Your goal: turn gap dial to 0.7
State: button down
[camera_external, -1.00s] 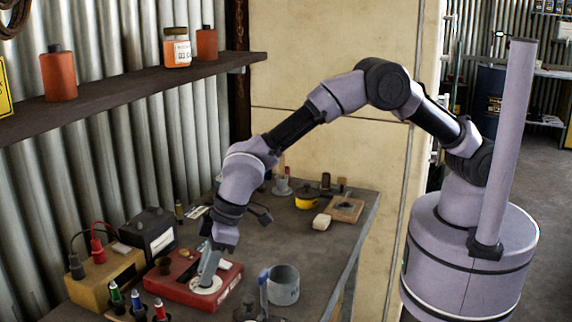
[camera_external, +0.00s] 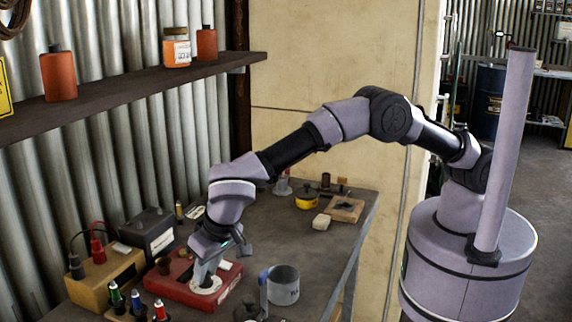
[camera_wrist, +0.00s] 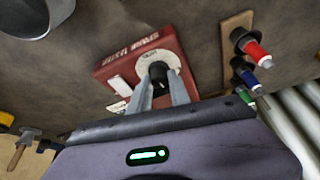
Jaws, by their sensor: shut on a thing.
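The gap dial is a dark knob (camera_wrist: 158,72) on a white round scale plate (camera_wrist: 172,60), set on a red box (camera_wrist: 125,62). In the external view the red box (camera_external: 178,290) lies on the bench and the white plate (camera_external: 205,286) shows below my fingers. My gripper (camera_wrist: 160,88) is shut on the knob, one finger on each side. In the external view my gripper (camera_external: 204,277) reaches down onto the plate from above. The scale figures and the pointer are too small to read.
A grey mug (camera_external: 284,284) stands right of the red box. A yellow box (camera_external: 105,277) with leads and a dark meter (camera_external: 148,235) stand to its left. Screwdrivers (camera_external: 137,301) stand in front. The bench's back right holds a yellow tin (camera_external: 307,200) and a wooden block (camera_external: 345,209).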

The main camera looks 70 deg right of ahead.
jog(key=shift+a+m+g+h+p, duration=0.15)
jog(key=shift+m+h+p, duration=0.25)
jog(key=shift+m+p, duration=0.5)
jog(key=shift+m+g+h+p, duration=0.15)
jog(key=shift+m+h+p, duration=0.35)
jog(key=shift+m, duration=0.6)
jog(key=c, duration=1.2)
grip_release()
jog(key=p+v, duration=0.5)
jog(key=v, duration=1.2)
jog(key=shift+r+p, duration=0.25)
jog(key=shift+p, duration=0.15)
jog(key=shift+w, duration=0.1)
